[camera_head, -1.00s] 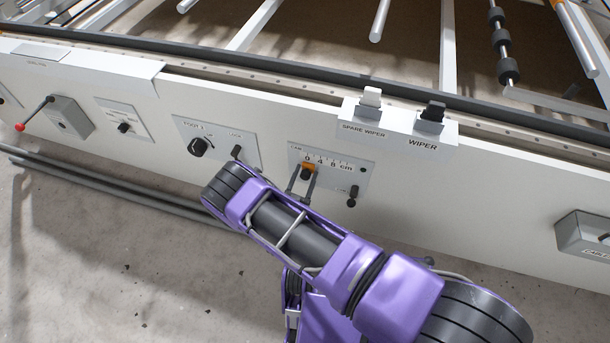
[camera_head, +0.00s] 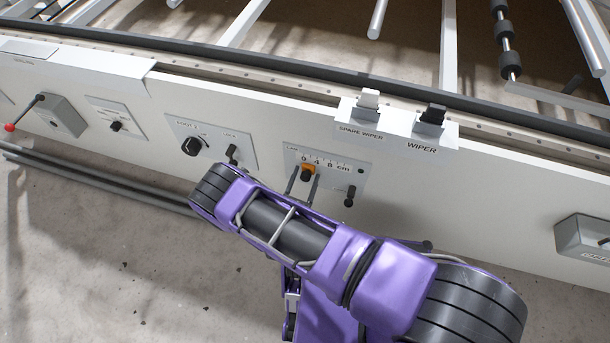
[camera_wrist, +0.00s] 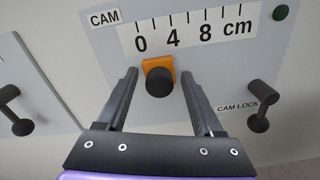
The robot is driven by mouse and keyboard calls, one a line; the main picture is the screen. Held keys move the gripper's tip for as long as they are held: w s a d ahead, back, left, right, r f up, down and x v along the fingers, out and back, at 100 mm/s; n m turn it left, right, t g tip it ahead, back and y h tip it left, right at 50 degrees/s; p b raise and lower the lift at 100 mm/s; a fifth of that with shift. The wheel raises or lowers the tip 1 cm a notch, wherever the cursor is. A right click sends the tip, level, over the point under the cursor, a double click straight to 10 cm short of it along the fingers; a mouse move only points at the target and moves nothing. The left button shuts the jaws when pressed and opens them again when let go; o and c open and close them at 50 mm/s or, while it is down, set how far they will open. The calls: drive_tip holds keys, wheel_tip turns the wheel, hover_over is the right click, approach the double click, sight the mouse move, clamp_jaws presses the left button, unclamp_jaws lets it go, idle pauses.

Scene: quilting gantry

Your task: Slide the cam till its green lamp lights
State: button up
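The cam is an orange slider with a black knob; it shows in the head view (camera_head: 308,170) and in the wrist view (camera_wrist: 158,78). The cam lock lever (camera_wrist: 260,105) points down.
The cam lock also shows in the head view (camera_head: 350,195). The wiper (camera_head: 430,118) and spare wiper (camera_head: 366,103) stand on the ledge above.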

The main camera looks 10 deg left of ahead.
drive_tip(key=s+a, duration=0.2)
drive_tip(key=s, duration=1.5)
drive_tip(key=shift+s+a+p, duration=0.15)
drive_tip(key=shift+a+p, duration=0.05)
drive_tip(key=shift+p, duration=0.1)
